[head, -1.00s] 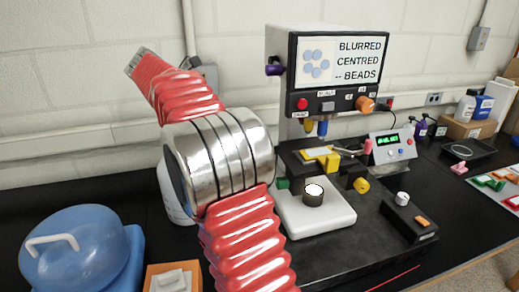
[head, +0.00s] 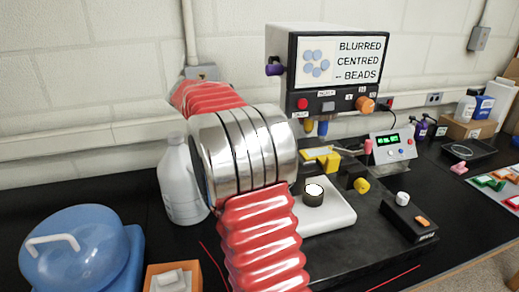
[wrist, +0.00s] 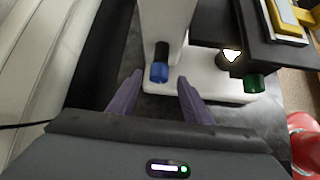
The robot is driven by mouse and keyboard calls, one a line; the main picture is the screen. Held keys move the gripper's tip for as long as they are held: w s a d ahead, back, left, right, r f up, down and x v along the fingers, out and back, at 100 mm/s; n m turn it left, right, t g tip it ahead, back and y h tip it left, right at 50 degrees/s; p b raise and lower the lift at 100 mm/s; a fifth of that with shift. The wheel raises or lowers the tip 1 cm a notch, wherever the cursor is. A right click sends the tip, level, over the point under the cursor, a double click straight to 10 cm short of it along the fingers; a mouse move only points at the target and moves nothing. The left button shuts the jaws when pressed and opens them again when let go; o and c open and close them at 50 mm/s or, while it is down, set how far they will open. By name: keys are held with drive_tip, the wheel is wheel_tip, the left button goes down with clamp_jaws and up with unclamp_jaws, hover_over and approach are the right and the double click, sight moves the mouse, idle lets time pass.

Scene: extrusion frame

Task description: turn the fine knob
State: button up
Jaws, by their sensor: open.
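The instrument (head: 290,70) has a screen reading "BLURRED CENTRED" and "BEADS". A purple knob (head: 274,68) is on its left side, and an orange knob (head: 365,104) is below the screen at right. A yellow knob (head: 361,185) is by the stage. I cannot tell which is the fine knob. In the wrist view, my gripper (wrist: 157,98) is open, its purple fingers apart and empty. A blue-ended black cylinder (wrist: 159,72) shows ahead between the fingers, apart from them. A green knob (wrist: 254,83) is to its right. My gripper is hidden in the head view.
A white jug (head: 182,180) stands left behind my arm. A control box (head: 393,147) and a black switch box (head: 408,217) stand right. The wall closes the back.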

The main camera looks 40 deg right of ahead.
drive_tip(key=shift+x, duration=1.35)
drive_tip(key=shift+c, duration=0.3)
drive_tip(key=c, duration=1)
drive_tip(key=shift+s, duration=0.1)
drive_tip(key=shift+s+a+f+m+t+h, duration=0.1)
drive_tip(key=shift+s+m+t+h, duration=0.05)
drive_tip(key=shift+m+t+h, duration=0.6)
drive_tip(key=shift+s+a+f+m+t+h, duration=0.15)
drive_tip(key=shift+m+t+h, duration=0.3)
drive_tip(key=shift+t, duration=0.5)
